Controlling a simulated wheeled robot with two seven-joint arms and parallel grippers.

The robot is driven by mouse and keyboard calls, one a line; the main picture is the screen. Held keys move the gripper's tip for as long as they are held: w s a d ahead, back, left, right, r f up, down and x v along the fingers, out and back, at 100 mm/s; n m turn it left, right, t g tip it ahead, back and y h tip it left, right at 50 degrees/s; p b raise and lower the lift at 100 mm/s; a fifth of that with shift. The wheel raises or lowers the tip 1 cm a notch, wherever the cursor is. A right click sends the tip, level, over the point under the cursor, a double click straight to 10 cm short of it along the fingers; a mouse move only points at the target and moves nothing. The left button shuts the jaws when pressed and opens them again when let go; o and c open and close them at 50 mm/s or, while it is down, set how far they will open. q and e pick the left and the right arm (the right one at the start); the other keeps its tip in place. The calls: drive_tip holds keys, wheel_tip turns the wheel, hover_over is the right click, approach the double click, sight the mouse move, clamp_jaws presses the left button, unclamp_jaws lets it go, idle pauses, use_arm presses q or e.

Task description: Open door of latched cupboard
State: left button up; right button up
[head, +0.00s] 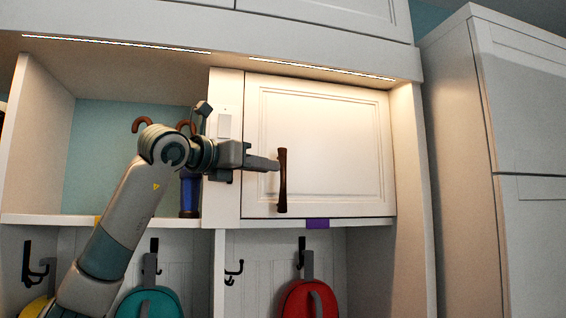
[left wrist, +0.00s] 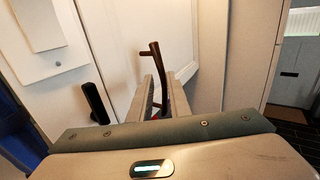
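The white cupboard door (head: 335,135) is closed in its frame in the head view. An upright brown bar handle (head: 282,190) stands near its left edge. My left gripper (head: 276,164) reaches in from the left, with its fingertips at the handle. In the left wrist view the fingers (left wrist: 161,78) are apart, with the handle (left wrist: 165,58) showing between and beyond the tips. Whether they touch it cannot be told. A pale plate (head: 224,127), possibly the latch, sits on the frame left of the door; it also shows in the left wrist view (left wrist: 38,22). My right gripper is out of view.
An open shelf (head: 50,219) holding a blue item (head: 189,193) is left of the door. Teal (head: 148,302) and red (head: 309,299) bags hang below among dark hooks. A tall white cabinet (head: 460,160) stands to the right. The area before the door's right side is clear.

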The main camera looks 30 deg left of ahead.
use_arm(q)
drive_tip(key=w+p, duration=0.1)
drive_tip(key=w, duration=0.3)
drive_tip(key=w+d+p, duration=0.1)
drive_tip(key=w, duration=0.1)
drive_tip(key=shift+w+p, duration=0.3)
drive_tip(key=shift+w, duration=0.1)
clamp_jaws()
